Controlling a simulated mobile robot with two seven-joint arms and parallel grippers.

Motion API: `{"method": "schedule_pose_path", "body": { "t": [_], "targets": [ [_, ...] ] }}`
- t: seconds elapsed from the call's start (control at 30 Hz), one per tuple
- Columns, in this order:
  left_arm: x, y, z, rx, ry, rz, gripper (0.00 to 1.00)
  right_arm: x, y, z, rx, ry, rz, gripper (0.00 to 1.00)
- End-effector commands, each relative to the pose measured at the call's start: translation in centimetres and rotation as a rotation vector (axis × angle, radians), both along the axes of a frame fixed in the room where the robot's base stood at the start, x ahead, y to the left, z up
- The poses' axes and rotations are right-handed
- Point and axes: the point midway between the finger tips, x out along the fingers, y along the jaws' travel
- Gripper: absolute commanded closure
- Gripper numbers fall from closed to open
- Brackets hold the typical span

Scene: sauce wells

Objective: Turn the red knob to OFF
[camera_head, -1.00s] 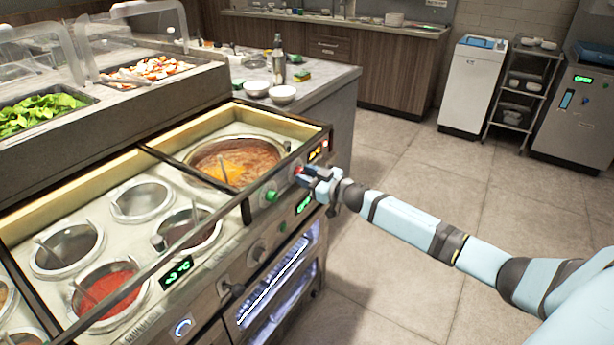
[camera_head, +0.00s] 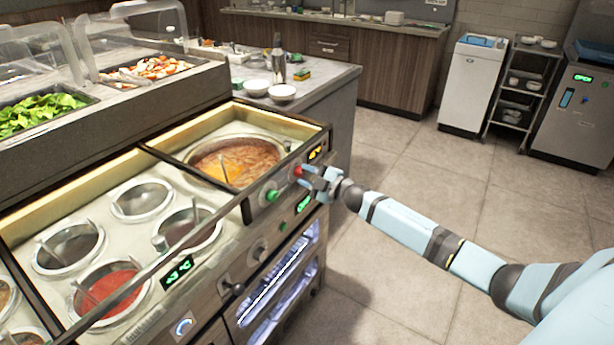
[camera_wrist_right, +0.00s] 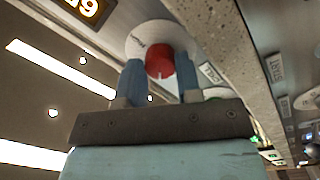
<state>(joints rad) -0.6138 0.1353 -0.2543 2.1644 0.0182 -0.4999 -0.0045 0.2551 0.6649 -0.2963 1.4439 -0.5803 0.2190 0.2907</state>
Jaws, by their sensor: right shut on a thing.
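The red knob (camera_head: 298,170) sits on the front panel of the sauce counter, near its right end. In the right wrist view the red knob (camera_wrist_right: 160,62) lies between the two blue fingers, in front of a round white dial plate (camera_wrist_right: 140,40) with small lettering. My right gripper (camera_head: 308,174) is at the panel, shut on the knob; it also shows in the right wrist view (camera_wrist_right: 159,78). The fingers hide the knob's sides, and I cannot read where it points. My left gripper is not in view.
A green knob (camera_head: 271,195) sits left of the red one, below the soup well (camera_head: 200,150). A lit amber display (camera_head: 315,153) is above the red knob. Several sauce wells fill the counter's left part. The floor (camera_head: 400,250) on the right is clear.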

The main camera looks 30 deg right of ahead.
Motion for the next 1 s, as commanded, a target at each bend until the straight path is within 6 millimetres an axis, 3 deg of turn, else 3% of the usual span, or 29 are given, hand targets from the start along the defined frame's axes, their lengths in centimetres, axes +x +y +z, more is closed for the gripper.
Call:
{"method": "schedule_pose_path", "body": {
  "t": [0.5, 1.0],
  "targets": [
    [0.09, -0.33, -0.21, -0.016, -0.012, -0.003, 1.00, 0.02, -0.05, -0.10, -0.406, -0.168, 0.000, 0.92],
    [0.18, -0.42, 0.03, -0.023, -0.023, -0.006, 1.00, 0.02, -0.04, -0.01, -0.564, -0.233, 0.001, 0.92]
  ]
}}
